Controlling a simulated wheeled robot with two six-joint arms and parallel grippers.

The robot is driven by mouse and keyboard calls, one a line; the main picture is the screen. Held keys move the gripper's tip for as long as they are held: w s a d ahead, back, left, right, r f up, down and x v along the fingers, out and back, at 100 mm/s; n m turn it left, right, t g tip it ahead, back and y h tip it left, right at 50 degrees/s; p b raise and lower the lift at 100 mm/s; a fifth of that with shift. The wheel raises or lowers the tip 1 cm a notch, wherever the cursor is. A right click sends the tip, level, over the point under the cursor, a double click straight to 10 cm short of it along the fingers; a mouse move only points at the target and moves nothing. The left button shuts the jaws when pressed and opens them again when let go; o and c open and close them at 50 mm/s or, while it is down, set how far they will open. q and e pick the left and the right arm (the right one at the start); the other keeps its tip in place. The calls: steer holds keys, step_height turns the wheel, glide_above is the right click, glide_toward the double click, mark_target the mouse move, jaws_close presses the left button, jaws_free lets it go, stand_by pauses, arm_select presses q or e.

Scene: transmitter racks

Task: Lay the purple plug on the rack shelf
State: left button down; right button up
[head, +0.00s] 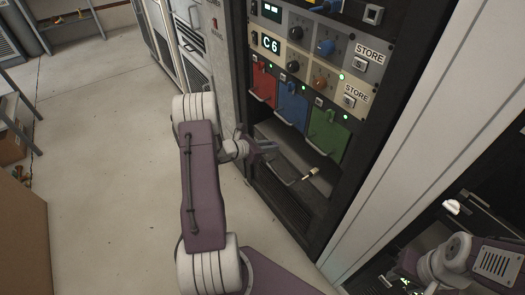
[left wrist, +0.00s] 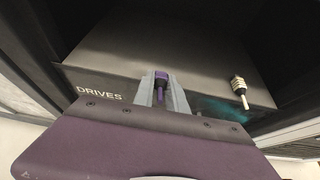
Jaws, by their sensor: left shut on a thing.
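My left gripper (head: 264,148) reaches into the open bay below the coloured modules. In the left wrist view my left gripper (left wrist: 160,92) is shut on the purple plug (left wrist: 160,86), which sits between the grey fingers. The plug is over the front part of the dark rack shelf (left wrist: 190,55), whose front edge reads DRIVES. I cannot tell whether it touches the shelf. In the head view the plug cannot be made out; the shelf (head: 285,150) shows there too. My right gripper (head: 412,280) is low at the right edge, too unclear to read its jaws.
Red (head: 263,85), blue (head: 291,104) and green (head: 327,134) handled modules sit above the bay. Open floor lies left.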

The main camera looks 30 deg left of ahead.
mark_target(283, 146)
arm_select(q)
steer(key=shift+w+d+f+b, duration=0.2)
steer(key=shift+w+d, duration=0.25)
steer(key=shift+w, duration=0.55)
steer(key=shift+w+d+f+b, duration=0.1)
steer(key=shift+w+d+b, duration=0.3)
steer(key=shift+w, duration=0.65)
steer(key=shift+w+d+f+b, duration=0.2)
steer(key=shift+w+d, duration=0.25)
steer(key=shift+w, duration=0.55)
steer(key=c, duration=1.3)
jaws_free()
steer(key=p+v, duration=0.3)
steer(key=v, duration=0.6)
steer(key=shift+p, duration=0.4)
steer(key=shift+a, duration=0.1)
